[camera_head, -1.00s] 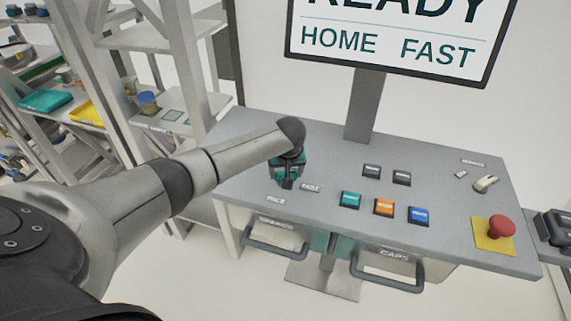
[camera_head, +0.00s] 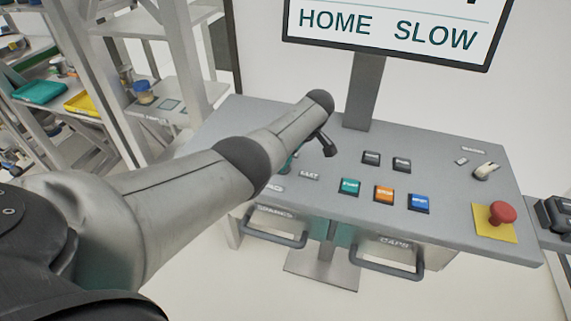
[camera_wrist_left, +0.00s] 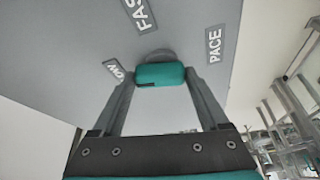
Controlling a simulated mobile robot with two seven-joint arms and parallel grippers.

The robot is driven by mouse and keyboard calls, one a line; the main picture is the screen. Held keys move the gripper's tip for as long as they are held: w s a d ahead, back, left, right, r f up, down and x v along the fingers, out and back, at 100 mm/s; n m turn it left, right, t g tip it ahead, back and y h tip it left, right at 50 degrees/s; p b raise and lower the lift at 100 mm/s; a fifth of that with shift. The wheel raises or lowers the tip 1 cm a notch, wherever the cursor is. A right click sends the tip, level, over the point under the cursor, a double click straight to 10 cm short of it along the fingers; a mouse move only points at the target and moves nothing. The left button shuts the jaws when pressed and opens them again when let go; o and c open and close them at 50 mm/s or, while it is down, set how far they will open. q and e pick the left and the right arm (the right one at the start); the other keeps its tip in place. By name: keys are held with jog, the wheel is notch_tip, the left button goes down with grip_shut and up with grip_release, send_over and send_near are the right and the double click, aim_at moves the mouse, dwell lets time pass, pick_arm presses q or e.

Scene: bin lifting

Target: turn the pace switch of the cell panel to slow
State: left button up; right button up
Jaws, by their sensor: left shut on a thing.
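The cell panel (camera_head: 330,187) is a grey sloped desk in front of me. Its pace switch is a teal knob (camera_wrist_left: 160,74) in the left wrist view, near the labels FAST (camera_wrist_left: 139,14), PACE (camera_wrist_left: 214,46) and a partly hidden one ending in OW (camera_wrist_left: 116,69). My left gripper (camera_wrist_left: 160,86) is shut on the knob, one finger on each side. In the head view my left arm hides most of the knob and gripper. The screen (camera_head: 388,32) above the panel reads HOME and SLOW. My right gripper is not in view.
Teal (camera_head: 349,187), orange (camera_head: 383,194) and blue (camera_head: 419,202) buttons sit right of my arm, with two dark buttons behind. A red mushroom button (camera_head: 502,212) on a yellow plate and a pale lever (camera_head: 487,171) are further right. Drawer handles (camera_head: 388,268) stick out below.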

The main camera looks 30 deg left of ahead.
pick_arm(q)
jog(key=shift+f+n+g+b, duration=0.15)
jog(key=shift+n+g+b, duration=0.25)
jog(key=shift+n+b, duration=0.7)
jog(key=shift+a+n+b, duration=0.1)
jog(key=shift+n+b, duration=0.3)
jog(key=shift+b, duration=0.25)
jog(key=shift+r, duration=0.2)
jog(key=o, duration=1.2)
jog(key=shift+o, duration=0.2)
